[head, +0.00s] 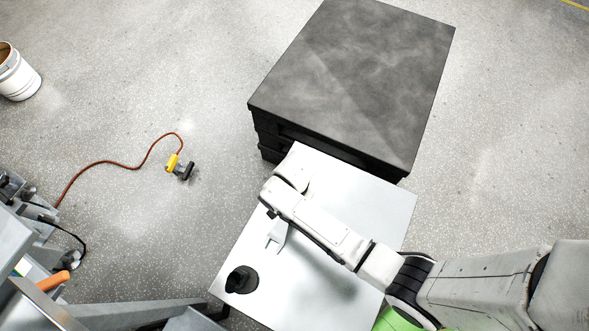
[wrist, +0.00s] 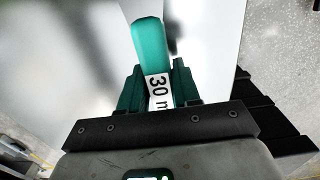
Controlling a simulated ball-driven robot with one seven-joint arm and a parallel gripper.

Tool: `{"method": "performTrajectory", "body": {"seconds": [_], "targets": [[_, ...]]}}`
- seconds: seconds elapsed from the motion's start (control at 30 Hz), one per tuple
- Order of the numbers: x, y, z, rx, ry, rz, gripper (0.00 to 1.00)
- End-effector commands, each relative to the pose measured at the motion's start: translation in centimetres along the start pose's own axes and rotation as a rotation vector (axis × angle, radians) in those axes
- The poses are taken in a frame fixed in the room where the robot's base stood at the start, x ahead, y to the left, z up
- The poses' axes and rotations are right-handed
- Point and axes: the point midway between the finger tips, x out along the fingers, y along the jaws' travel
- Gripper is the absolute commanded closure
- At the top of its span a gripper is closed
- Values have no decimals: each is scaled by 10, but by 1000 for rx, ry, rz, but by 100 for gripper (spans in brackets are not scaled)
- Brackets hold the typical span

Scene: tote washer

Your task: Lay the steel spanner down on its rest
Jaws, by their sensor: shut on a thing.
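The bar sits between both fingers and points away from the palm. In the head view my arm hides the gripper above the white table (head: 350,190). A pale forked piece (head: 276,238) shows beside my arm over the table. I cannot tell whether it is the spanner's end or part of the rest. I cannot make out the rest with certainty.
A black round fitting (head: 241,280) stands at the table's lower left corner. A large dark block (head: 355,75) stands directly behind the table. A yellow plug (head: 172,163) with an orange cable lies on the floor at left. A white bucket (head: 18,80) stands far left.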

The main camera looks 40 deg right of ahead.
Motion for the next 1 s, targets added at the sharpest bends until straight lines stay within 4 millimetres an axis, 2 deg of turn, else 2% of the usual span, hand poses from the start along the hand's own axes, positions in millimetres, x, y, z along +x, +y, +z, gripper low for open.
{"method": "performTrajectory", "body": {"seconds": [0.23,1.0], "targets": [[10,0,0,0,0,0,100],[16,0,0,0,0,0,100]]}}
